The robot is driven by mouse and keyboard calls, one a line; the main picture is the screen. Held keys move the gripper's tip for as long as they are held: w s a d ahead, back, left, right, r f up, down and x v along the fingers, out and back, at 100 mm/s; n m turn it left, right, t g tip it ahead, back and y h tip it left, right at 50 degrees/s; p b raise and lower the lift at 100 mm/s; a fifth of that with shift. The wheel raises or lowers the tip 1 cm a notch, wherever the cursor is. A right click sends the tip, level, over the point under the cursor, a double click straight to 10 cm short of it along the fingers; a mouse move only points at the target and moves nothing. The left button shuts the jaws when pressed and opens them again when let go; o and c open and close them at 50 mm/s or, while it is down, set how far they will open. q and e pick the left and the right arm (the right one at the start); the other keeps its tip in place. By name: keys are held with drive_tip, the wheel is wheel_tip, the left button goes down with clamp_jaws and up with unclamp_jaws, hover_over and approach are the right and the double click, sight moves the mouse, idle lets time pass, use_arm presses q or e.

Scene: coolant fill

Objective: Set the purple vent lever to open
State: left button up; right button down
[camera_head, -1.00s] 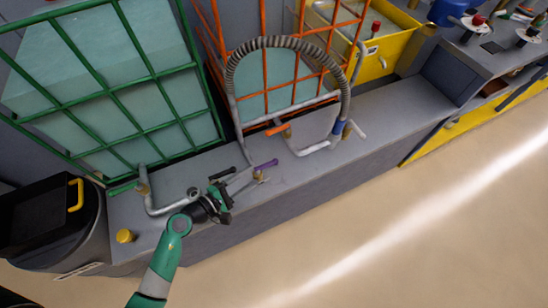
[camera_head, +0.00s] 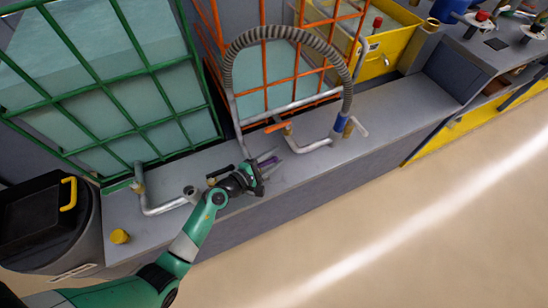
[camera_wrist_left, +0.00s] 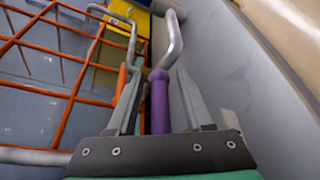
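The purple vent lever (camera_wrist_left: 160,100) stands between the two fingers of my left gripper (camera_wrist_left: 158,98) in the left wrist view. The fingers are open, with a gap on both sides of the lever. In the head view my left gripper (camera_head: 269,161) is over the bench, with a little purple of the lever (camera_head: 268,160) showing between its fingers. The lever's base and valve are hidden by the gripper. My right gripper is in neither view.
An orange lever (camera_head: 279,127) and a bent grey pipe (camera_head: 312,146) are close behind the gripper, under a ribbed hose (camera_head: 290,42). Green (camera_head: 155,75) and orange cages stand along the back. The bench (camera_head: 400,105) is clear at right.

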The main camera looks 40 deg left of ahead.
use_arm(q)
clamp_jaws()
idle(1.2)
